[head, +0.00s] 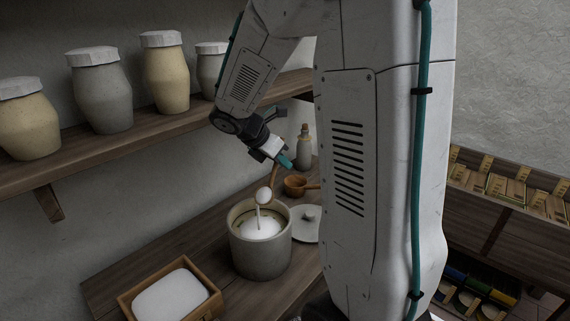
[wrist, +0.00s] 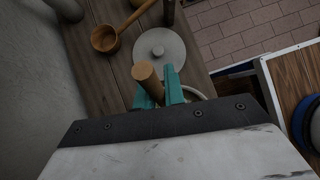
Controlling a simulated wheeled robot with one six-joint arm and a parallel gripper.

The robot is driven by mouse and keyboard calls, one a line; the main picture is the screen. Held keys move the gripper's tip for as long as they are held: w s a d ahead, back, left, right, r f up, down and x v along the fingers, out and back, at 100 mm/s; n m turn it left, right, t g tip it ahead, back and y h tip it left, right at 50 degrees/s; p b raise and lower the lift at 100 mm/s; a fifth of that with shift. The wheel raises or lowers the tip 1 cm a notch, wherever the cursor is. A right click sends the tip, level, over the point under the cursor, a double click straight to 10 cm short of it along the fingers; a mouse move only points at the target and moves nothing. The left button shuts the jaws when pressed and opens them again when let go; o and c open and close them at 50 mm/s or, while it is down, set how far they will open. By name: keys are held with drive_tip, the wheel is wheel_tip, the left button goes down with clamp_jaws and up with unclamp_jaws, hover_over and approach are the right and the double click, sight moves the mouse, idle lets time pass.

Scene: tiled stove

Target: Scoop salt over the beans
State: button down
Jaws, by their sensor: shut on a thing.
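My gripper (head: 286,161) is shut on the wooden handle of a scoop (head: 264,195). In the wrist view the handle's round end (wrist: 148,80) stands between the teal fingers (wrist: 163,90). The scoop's bowl is above the open grey crock (head: 262,262), apart from its rim, and looks white with salt. A thin white streak runs from the bowl down to the white heap (head: 259,229) inside the crock. A darker ring shows around the heap; I cannot make out single beans. In the wrist view my gripper hides most of the crock and the scoop's bowl.
A wooden box (head: 211,304) of smooth white stuff stands at the front left. A grey lid (head: 307,226), a wooden ladle (head: 297,186) and a corked bottle (head: 304,151) are behind and right of the crock. Jars (head: 102,97) line the shelf (head: 120,149) above.

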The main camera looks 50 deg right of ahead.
drive_tip(key=shift+a+r+h, duration=0.55)
drive_tip(key=shift+a+h, duration=0.2)
drive_tip(key=shift+h, duration=0.05)
drive_tip(key=shift+a+r+h, duration=0.5)
drive_tip(key=shift+a+h, duration=0.25)
drive_tip(key=shift+h, duration=0.05)
drive_tip(key=a+m+g+h, duration=0.1)
drive_tip(key=a+m+h, duration=0.1)
drive_tip(key=a+h, duration=0.8)
drive_tip(key=shift+s+a+r+h, duration=0.15)
drive_tip(key=shift+s+a+h, duration=0.15)
drive_tip(key=shift+a, duration=0.55)
drive_tip(key=shift+d, duration=0.1)
idle(0.4)
